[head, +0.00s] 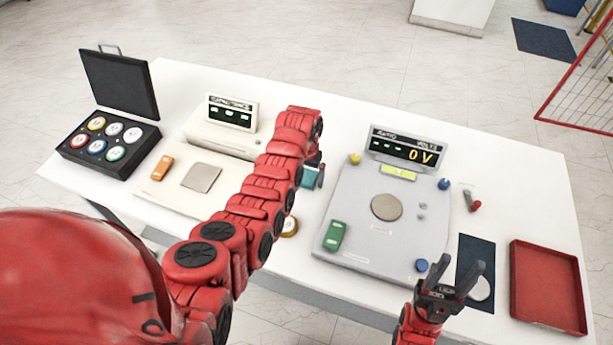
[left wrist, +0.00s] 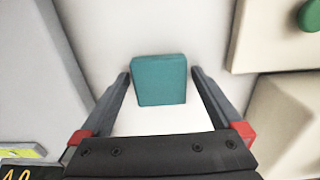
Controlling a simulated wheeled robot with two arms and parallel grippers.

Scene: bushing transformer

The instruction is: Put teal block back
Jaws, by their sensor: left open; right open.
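The teal block (head: 309,179) is on the white table in the gap between the cream scale and the grey device, partly hidden by my left arm. In the left wrist view the teal block (left wrist: 159,80) sits between the two fingers of my open left gripper (left wrist: 160,74), with a visible gap on each side. In the head view my left gripper (head: 314,172) points down at the block and is mostly hidden by its own arm. My right gripper (head: 459,277) is open and empty near the front right of the table, above the dark blue mat's edge.
The grey device (head: 380,215) carries a green block (head: 334,235) and knobs. The cream scale (head: 200,178) carries an orange block (head: 162,167). An open black case (head: 110,145) holds several coloured discs. A red tray (head: 547,284) lies at right, beside the dark blue mat (head: 476,252).

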